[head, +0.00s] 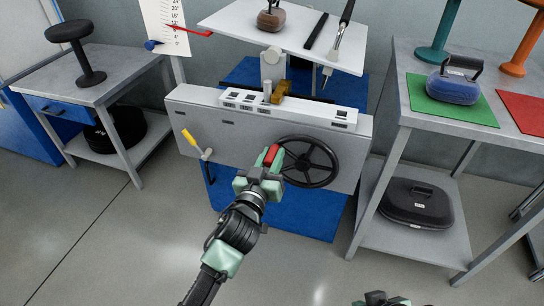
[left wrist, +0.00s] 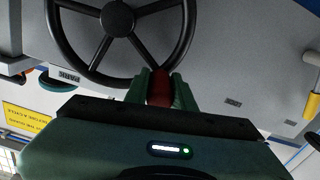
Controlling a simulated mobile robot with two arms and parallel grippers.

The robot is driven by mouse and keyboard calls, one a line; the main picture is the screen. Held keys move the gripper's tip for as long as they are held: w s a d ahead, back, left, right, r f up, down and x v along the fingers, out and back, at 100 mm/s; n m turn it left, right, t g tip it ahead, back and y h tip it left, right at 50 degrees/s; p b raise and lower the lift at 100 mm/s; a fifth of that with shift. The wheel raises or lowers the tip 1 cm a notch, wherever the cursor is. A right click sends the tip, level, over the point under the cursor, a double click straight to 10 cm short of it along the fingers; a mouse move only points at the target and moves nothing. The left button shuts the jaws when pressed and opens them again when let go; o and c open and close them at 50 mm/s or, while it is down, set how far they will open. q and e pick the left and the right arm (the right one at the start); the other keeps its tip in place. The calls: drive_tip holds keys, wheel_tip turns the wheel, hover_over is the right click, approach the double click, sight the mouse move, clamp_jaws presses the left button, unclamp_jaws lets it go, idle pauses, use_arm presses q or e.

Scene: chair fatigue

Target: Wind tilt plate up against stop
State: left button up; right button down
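The tilt plate (head: 240,22) is the pale plate at the top of the head view, on a post above the grey machine housing. A dark handwheel (head: 310,162) is on the housing's front; it also shows in the left wrist view (left wrist: 118,20). My left gripper (head: 272,156) is at the wheel's upper left rim. Its green fingers are closed on both sides of a red handle (left wrist: 160,88). A scale board (head: 165,22) with a red pointer (head: 190,31) stands left of the plate. I cannot make out the stop. Part of my right gripper (head: 382,300) shows at the bottom edge.
A brown weight (head: 271,17), a black bar (head: 316,31) and a brush (head: 341,30) lie on the plate. A yellow-handled lever (head: 192,141) is on the housing's left. Grey benches stand left (head: 115,72) and right (head: 412,88). The floor in front is clear.

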use_arm(q)
clamp_jaws()
idle(1.1)
